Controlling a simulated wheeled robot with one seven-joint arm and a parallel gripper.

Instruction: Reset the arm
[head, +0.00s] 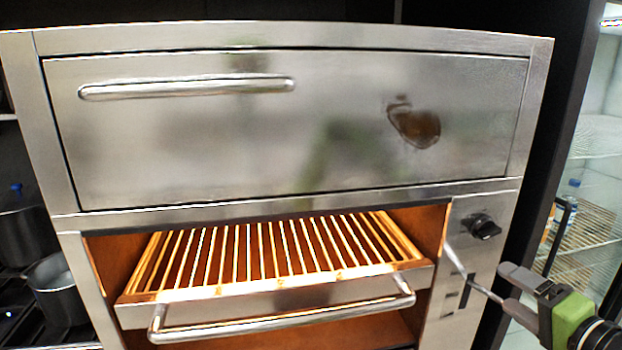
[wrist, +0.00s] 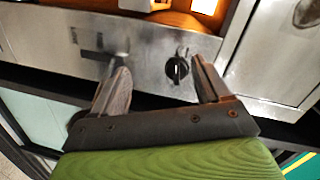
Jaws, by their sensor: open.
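My gripper (head: 490,286) is at the right of the head view, in front of the oven's control panel (head: 462,240) and below its black knob (head: 482,226). In the wrist view my gripper (wrist: 160,68) shows two grey fingers spread apart with nothing between them. The black knob (wrist: 177,70) appears beyond the gap between the fingers. I cannot tell whether a fingertip touches the panel.
A steel oven has a pulled-out wire rack (head: 270,255) with a bar handle (head: 290,322). Above it is a closed, stained steel door (head: 300,130). Pots (head: 58,290) stand at left. A glass-fronted cabinet (head: 590,190) with wire shelves is at right.

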